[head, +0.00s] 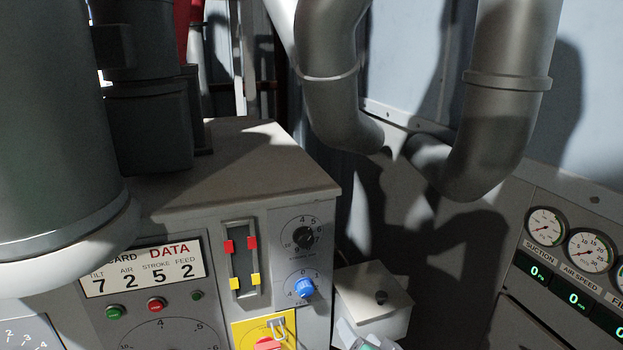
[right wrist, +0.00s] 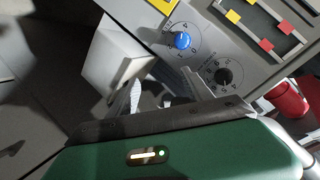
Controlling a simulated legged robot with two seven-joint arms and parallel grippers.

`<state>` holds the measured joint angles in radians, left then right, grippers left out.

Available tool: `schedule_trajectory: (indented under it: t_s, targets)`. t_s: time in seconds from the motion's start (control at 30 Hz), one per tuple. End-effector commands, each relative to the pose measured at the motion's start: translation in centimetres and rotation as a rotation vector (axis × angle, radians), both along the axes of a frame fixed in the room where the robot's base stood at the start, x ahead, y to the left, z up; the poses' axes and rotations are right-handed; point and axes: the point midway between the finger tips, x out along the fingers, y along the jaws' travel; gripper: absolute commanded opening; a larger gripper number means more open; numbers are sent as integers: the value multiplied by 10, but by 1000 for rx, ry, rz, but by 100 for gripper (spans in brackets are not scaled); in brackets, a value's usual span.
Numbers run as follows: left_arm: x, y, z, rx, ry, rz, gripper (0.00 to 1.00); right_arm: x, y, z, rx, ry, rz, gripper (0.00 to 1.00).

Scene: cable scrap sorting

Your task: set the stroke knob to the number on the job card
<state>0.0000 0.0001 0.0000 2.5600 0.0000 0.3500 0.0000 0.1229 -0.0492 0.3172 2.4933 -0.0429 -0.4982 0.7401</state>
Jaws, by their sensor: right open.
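The job card (head: 142,268) on the panel reads tilt 7, air 2, stroke 5, feed 2. A black knob (head: 303,238) sits on a numbered dial on the right part of the panel; the small label under it is too blurred to read. A blue knob (head: 304,288) is below it. The right wrist view also shows the blue knob (right wrist: 182,40) and the black knob (right wrist: 223,76). My right gripper (right wrist: 168,97) is open and empty, its fingers apart from both knobs. In the head view only a little of it shows at the bottom edge. My left gripper is not in view.
A grey box (head: 374,300) juts out right of the panel, close to my right gripper. A yellow plate (head: 242,331) with a red switch is below the knobs. Sliders (head: 240,258) are left of them. Thick pipes (head: 500,90) hang at the right, above gauges (head: 546,226).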

Motion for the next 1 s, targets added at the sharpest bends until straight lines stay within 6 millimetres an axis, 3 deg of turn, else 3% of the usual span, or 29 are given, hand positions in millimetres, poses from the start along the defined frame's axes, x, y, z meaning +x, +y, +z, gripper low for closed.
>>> schedule_trajectory:
  t_s: [0.03,0.13,0.2,0.3,0.4,0.47,1.0]
  targets:
    - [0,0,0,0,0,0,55,-13,-18,-35,-110,120,7,59]
    - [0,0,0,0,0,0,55,-58,-54,-101,-329,394,76,59]
    - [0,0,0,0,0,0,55,-96,-73,-134,-437,569,154,59]
    - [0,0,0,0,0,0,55,-142,-89,-160,-523,752,269,59]
    - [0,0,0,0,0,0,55,-167,-95,-171,-554,844,339,59]
    - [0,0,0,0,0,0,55,-173,-96,-172,-561,863,354,59]
    - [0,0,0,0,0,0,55,-172,-96,-172,-560,861,355,59]
